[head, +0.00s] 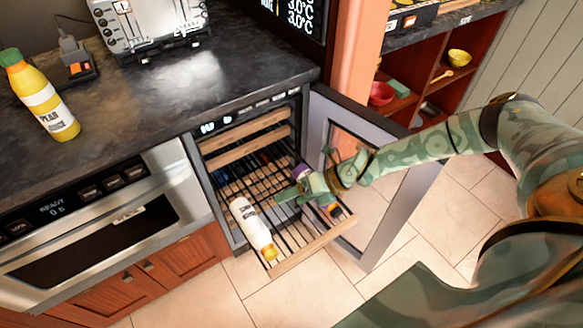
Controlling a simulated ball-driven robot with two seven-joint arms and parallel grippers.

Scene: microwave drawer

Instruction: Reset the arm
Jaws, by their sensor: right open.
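My right arm, in camouflage green, reaches in from the right in the head view. Its gripper (289,196) is open above the pulled-out rack (313,247) of a small cooler. A white bottle with a yellow cap (252,226) lies on the rack, left of the gripper and apart from it. A purple-and-blue item (327,207) shows partly behind the gripper; I cannot tell what it is. The cooler's glass door (372,200) stands open to the right, close to my right forearm. My left gripper is not in view.
A microwave drawer (110,228) is shut at the left. On the dark counter (190,72) stand a yellow bottle (41,96) and a toaster (150,27). A red shelf (457,97) with bowls is at the back right. Tiled floor in front is clear.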

